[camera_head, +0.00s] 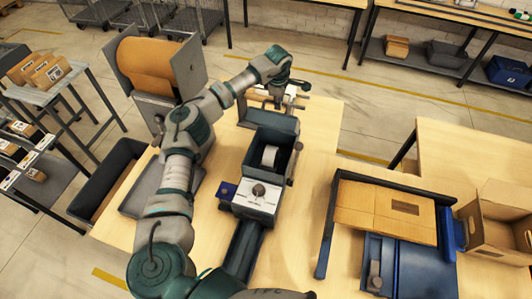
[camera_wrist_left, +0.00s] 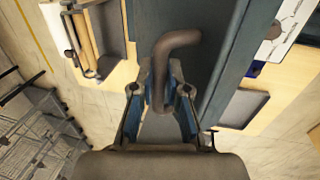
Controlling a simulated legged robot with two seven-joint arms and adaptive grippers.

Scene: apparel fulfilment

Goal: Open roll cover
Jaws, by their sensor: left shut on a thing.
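The dispenser (camera_head: 258,195) stands on the wooden table, with a white roll (camera_head: 269,156) visible inside its dark housing. The roll cover (camera_head: 272,121) appears raised at the far end of the housing, leaving the roll exposed. My left gripper (camera_head: 283,93) is beyond the cover. In the left wrist view, my left gripper (camera_wrist_left: 160,92) is shut on a brown bent handle (camera_wrist_left: 178,40) beside a dark panel. How the handle joins the cover is not clear in the head view. My right gripper is not in view.
A large brown paper roll (camera_head: 158,65) stands left of my left arm. A dark tray (camera_head: 160,186) lies under that arm. Flat cardboard (camera_head: 385,211) and an open box (camera_head: 497,225) are on the right. Table space right of the dispenser is clear.

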